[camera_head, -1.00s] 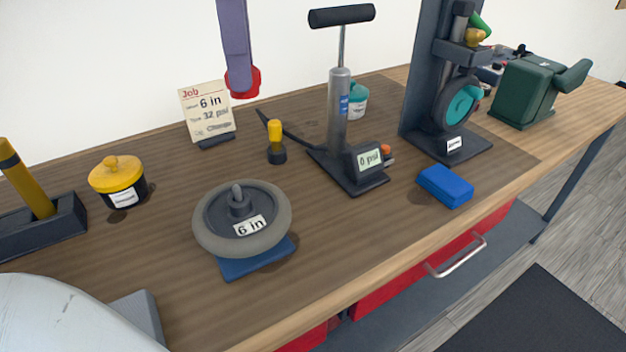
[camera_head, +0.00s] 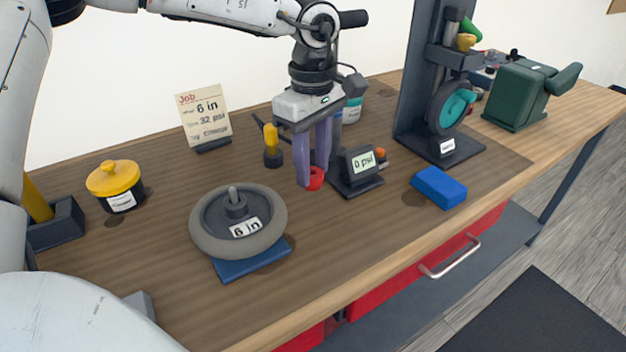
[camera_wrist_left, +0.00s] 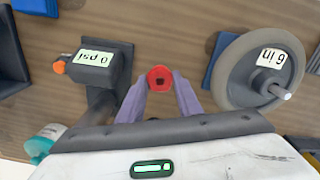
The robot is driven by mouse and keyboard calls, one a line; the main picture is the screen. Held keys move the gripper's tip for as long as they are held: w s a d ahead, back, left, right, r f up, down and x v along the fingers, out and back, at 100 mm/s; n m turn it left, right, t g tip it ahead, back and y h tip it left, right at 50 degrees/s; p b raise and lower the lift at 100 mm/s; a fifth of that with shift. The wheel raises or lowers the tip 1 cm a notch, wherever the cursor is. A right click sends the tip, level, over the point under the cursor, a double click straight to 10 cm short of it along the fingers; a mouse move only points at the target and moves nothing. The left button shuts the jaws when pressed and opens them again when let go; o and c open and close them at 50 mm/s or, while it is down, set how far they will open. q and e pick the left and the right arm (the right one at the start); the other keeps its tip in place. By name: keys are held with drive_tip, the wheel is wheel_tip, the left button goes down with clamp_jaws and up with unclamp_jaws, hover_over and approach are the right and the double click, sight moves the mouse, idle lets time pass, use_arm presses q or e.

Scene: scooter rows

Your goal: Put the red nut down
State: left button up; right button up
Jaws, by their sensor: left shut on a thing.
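My left gripper (camera_head: 311,180) points down and is shut on the red nut (camera_head: 316,180), at or just above the dark mat; I cannot tell whether the nut touches it. The nut is between the wheel marked "6 in" (camera_head: 207,240) and the pump's "0 psi" gauge (camera_head: 362,162). My right gripper is not in view.
The wheel rests on a blue block (camera_head: 252,262). A yellow-handled tool (camera_head: 271,146) stands behind the nut. A blue block (camera_head: 438,187) lies to the right. The mat in front of the nut is clear.

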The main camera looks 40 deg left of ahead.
use_arm(q)
wheel_tip(320, 180, down, 4)
drive_tip(key=shift+r, duration=0.1)
drive_tip(key=shift+f, duration=0.2)
drive_tip(key=o, duration=1)
drive_tip(key=shift+r, duration=0.1)
wheel_tip(320, 180, up, 12)
drive_tip(key=shift+r, duration=0.2)
